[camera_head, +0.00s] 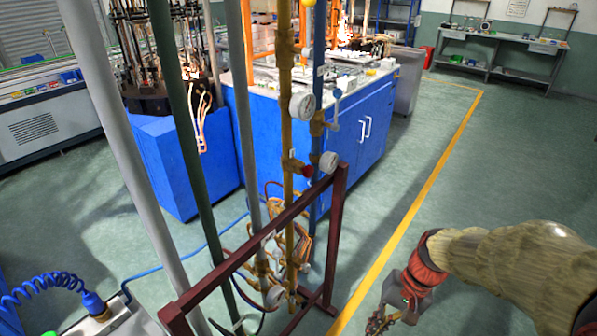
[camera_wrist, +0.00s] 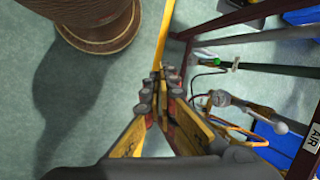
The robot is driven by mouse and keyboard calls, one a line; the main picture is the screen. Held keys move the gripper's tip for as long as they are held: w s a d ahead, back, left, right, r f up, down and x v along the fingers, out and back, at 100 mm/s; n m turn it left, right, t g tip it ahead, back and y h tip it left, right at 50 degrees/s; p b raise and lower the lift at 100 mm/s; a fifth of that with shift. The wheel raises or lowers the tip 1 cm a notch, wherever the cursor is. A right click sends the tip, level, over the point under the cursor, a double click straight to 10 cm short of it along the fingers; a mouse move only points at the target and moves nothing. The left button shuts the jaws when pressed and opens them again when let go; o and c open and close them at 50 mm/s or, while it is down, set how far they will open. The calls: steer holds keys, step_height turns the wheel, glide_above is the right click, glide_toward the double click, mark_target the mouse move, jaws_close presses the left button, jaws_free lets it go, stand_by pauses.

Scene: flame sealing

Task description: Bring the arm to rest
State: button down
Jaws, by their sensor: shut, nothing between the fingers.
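My gripper (camera_head: 381,322) shows at the bottom right of the head view, at the end of my arm in its tan cover. It points down over the green floor, to the right of the dark red pipe frame (camera_head: 338,235). In the wrist view my gripper (camera_wrist: 160,76) has its yellow and grey fingers together, with nothing between them. The fingers appear clear of the frame and pipes. The frame (camera_wrist: 225,22) shows at the right of the wrist view.
Vertical pipes with gauges (camera_head: 303,104) and valves stand in the frame. A blue cabinet (camera_head: 345,135) with machinery is behind it. A yellow floor line (camera_head: 425,195) runs past the frame. The floor at right is open. A brown round object (camera_wrist: 100,25) is at the wrist view's top left.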

steer(key=s+r+n+t+h, duration=0.2)
steer(key=s+r+t, duration=0.1)
steer(key=r, duration=0.5)
steer(key=s+d+r+n+t+h, duration=0.1)
steer(key=s+r+n+t+h, duration=0.1)
steer(key=r, duration=0.7)
steer(key=shift+s+d+r+t, duration=0.25)
steer(key=shift+s+r+t, duration=0.05)
steer(key=shift+s+t, duration=0.65)
steer(key=shift+w, duration=0.1)
